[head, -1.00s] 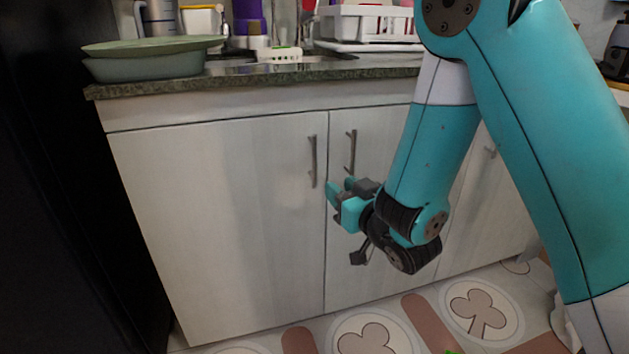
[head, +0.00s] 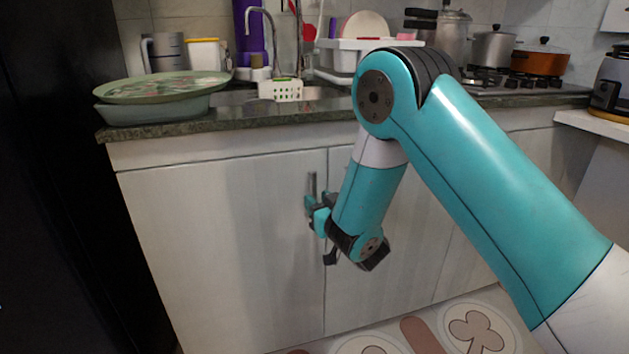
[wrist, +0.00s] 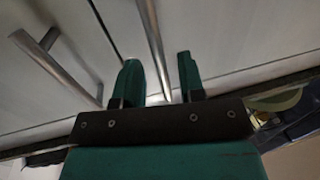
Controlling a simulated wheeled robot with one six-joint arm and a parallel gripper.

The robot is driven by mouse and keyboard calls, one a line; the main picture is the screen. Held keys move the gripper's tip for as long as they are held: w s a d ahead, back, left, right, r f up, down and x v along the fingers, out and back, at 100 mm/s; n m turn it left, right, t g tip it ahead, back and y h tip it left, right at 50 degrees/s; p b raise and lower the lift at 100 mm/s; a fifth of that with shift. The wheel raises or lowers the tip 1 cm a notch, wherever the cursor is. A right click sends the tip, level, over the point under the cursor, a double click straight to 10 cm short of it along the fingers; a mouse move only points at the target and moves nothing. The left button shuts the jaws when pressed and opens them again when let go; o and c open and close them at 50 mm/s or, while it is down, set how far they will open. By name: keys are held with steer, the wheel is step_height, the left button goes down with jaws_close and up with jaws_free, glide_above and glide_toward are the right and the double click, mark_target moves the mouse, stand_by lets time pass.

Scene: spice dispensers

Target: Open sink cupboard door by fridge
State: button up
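The pale cupboard door (head: 220,240) by the fridge is closed in the head view, below the sink counter. Its upright bar handle (head: 312,182) is near its right edge. My gripper (head: 317,203) is at the lower part of this handle, partly covering it. In the wrist view my gripper (wrist: 158,62) is open, with its two teal fingers apart. The door's handle (wrist: 152,38) runs between them, with visible space on the right side. I cannot tell whether either finger touches it. The neighbouring door's handle (wrist: 60,68) is left of the fingers.
The black fridge (head: 60,200) stands at the left, beside the door. The dark counter edge (head: 240,122) overhangs the doors. Green dishes (head: 150,108) sit on its left end. Patterned floor tiles (head: 475,330) lie in front.

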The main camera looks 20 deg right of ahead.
steer(key=w+p, duration=0.1)
steer(key=p, duration=0.1)
steer(key=shift+w+a+r+p, duration=0.15)
steer(key=shift+w+r+p, duration=0.05)
steer(key=shift+w+p, duration=0.2)
steer(key=shift+w+f+p, duration=0.2)
steer(key=shift+w+p, duration=0.05)
steer(key=shift+p, duration=0.05)
steer(key=shift+c, duration=0.4)
jaws_close()
